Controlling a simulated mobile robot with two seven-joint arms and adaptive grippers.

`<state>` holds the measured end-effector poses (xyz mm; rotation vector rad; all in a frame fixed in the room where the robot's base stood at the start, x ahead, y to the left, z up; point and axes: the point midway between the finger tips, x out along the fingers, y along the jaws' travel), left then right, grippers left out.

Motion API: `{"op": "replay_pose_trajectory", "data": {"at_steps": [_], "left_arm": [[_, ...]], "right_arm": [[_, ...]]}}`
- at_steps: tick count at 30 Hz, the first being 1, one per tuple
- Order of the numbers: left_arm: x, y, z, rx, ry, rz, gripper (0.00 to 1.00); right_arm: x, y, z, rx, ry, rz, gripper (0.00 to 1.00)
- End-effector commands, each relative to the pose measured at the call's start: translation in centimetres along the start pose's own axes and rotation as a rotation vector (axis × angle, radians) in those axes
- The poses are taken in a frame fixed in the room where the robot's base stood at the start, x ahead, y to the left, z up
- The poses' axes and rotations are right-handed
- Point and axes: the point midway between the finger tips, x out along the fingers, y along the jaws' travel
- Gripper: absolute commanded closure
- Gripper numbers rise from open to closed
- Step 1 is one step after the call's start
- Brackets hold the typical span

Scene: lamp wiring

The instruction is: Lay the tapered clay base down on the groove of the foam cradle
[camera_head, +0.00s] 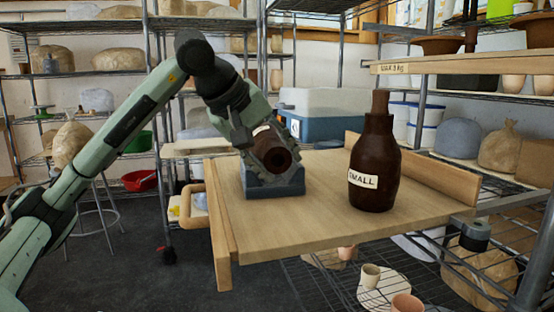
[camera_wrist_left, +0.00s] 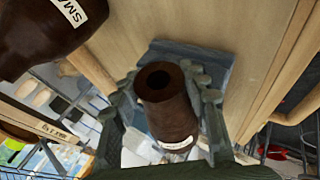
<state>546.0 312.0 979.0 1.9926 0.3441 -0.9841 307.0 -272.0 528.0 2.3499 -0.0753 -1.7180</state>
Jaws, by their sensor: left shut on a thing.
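The tapered clay base (camera_head: 276,156) is dark brown with a round hole in its end and a pale label. My left gripper (camera_head: 272,158) is shut on it, with a finger on each side. My right gripper is out of view.
A brown bottle-shaped clay piece (camera_head: 374,168) labelled SMALL stands upright to the right on the wooden cart (camera_head: 330,222). Raised wooden edges border the cart at left and back right. A wooden shelf (camera_head: 470,62) juts in above right. The cart's front is clear.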

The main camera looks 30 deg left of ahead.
Motion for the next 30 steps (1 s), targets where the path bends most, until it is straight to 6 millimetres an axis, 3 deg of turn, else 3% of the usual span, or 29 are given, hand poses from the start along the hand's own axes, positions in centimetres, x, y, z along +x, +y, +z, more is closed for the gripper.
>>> {"op": "replay_pose_trajectory", "data": {"at_steps": [26,27,30], "left_arm": [[0.28,-0.19,0.06,0.001,0.005,0.007,1.0],[0.25,-0.17,0.05,0.001,0.005,0.007,0.51],[0.28,-0.19,0.08,0.001,0.004,0.006,0.39]], "right_arm": [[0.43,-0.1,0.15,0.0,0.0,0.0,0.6],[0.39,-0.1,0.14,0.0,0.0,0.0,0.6],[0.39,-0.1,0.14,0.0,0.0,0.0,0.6]]}}
